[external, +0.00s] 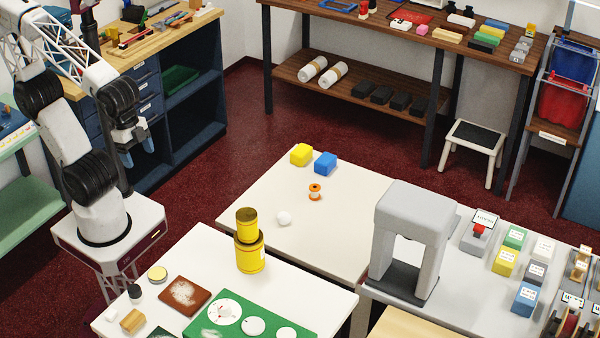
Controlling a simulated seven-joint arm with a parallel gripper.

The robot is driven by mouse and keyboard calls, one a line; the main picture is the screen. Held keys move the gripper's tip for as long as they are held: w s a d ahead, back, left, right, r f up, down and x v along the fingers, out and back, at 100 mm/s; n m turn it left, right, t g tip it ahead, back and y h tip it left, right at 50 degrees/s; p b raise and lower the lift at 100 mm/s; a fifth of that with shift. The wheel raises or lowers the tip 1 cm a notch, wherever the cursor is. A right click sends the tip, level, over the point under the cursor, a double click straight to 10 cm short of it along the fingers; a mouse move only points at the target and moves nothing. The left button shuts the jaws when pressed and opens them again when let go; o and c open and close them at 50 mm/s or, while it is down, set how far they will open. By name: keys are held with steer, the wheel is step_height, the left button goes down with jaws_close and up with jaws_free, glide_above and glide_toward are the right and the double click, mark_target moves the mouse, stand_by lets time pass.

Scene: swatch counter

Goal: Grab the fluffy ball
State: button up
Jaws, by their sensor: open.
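A small white ball (284,218), which looks like the fluffy ball, rests on the white table (345,240) in the middle of the view. Its surface texture is too small to make out. My gripper (137,153) hangs at the left, with its bluish fingers apart and nothing visible between them. It is well to the left of the ball and above it in the picture, clear of the tables.
The table around the ball is clear.

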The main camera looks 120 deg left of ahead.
steer(key=shift+w, duration=0.1)
steer(key=n+g, duration=0.3)
steer(key=n, duration=1.4)
glide_above(284, 212)
steer(key=f, duration=2.2)
steer(key=shift+d+f, duration=0.3)
steer(key=shift+a+f+n, duration=0.4)
steer(key=shift+f, duration=0.05)
steer(key=shift+f, duration=1.3)
